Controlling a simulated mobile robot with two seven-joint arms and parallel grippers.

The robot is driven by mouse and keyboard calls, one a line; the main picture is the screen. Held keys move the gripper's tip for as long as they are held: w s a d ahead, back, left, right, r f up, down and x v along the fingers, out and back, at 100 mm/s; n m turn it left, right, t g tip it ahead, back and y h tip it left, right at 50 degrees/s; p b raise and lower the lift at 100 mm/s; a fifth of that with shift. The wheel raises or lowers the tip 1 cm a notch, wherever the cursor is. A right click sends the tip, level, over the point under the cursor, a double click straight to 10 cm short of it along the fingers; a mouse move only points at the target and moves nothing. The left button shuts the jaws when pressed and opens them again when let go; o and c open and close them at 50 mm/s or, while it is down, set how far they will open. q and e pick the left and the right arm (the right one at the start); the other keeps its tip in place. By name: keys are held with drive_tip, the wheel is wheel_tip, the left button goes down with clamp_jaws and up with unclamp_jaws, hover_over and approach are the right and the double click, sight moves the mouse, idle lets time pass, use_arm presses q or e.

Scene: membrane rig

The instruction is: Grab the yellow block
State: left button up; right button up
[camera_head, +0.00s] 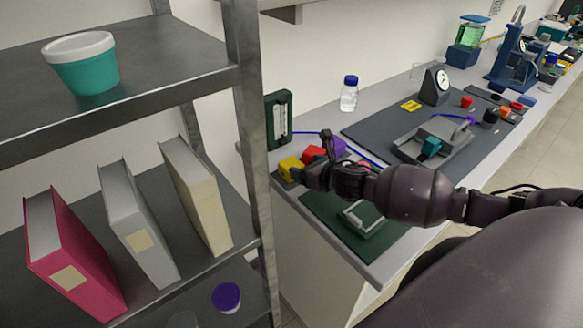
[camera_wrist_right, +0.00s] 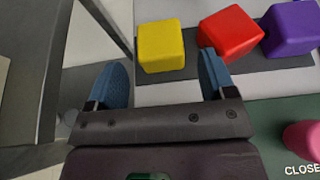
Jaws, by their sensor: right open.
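The yellow block (camera_head: 290,168) sits at the left end of a short row of blocks on the bench, near the shelf post. In the right wrist view the yellow block (camera_wrist_right: 161,45) lies ahead of the fingertips, nearer the right finger, on a dark strip. My right gripper (camera_head: 313,167) is beside the blocks and partly covers them in the head view. In the right wrist view my right gripper (camera_wrist_right: 163,78) is open, with its two blue fingers wide apart and nothing between them. My left gripper is not in view.
A red block (camera_wrist_right: 230,33) and a purple block (camera_wrist_right: 291,27) stand right of the yellow one. A metal shelf post (camera_head: 250,130) rises close on the left. A green mat (camera_head: 330,215) with a grey frame lies in front. A gauge panel (camera_head: 279,118) stands behind.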

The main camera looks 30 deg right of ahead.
sight(293, 164)
drive_tip(key=shift+f+x, duration=0.2)
drive_tip(key=shift+x, duration=1.75)
drive_tip(key=shift+f+x, duration=0.15)
drive_tip(key=shift+x, duration=1.8)
drive_tip(key=shift+s+a, duration=0.15)
drive_tip(key=shift+s, duration=0.1)
drive_tip(key=c, duration=0.8)
drive_tip(key=shift+r, duration=0.15)
